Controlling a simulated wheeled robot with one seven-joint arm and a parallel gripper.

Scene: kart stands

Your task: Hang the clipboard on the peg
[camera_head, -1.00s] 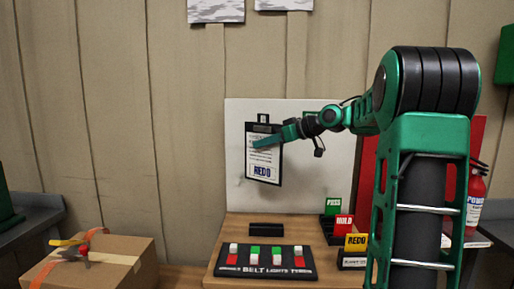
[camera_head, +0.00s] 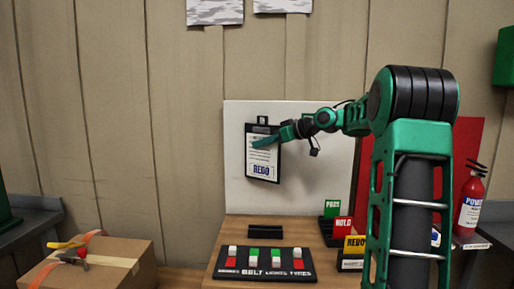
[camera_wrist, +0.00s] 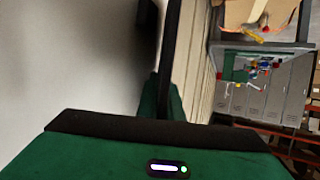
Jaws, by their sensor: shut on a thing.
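No peg shows clearly. In the wrist view the clipboard is a dark edge-on strip (camera_wrist: 170,60) beyond my green gripper body, with the pale board at left.
Below the board, a bench carries a black panel of colored switches (camera_head: 262,263) and a black block (camera_head: 266,231). PASS, HOLD and REDO signs (camera_head: 343,227) stand to the right. A cardboard box (camera_head: 95,265) with tools is at lower left, and a fire extinguisher (camera_head: 469,205) is at right.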

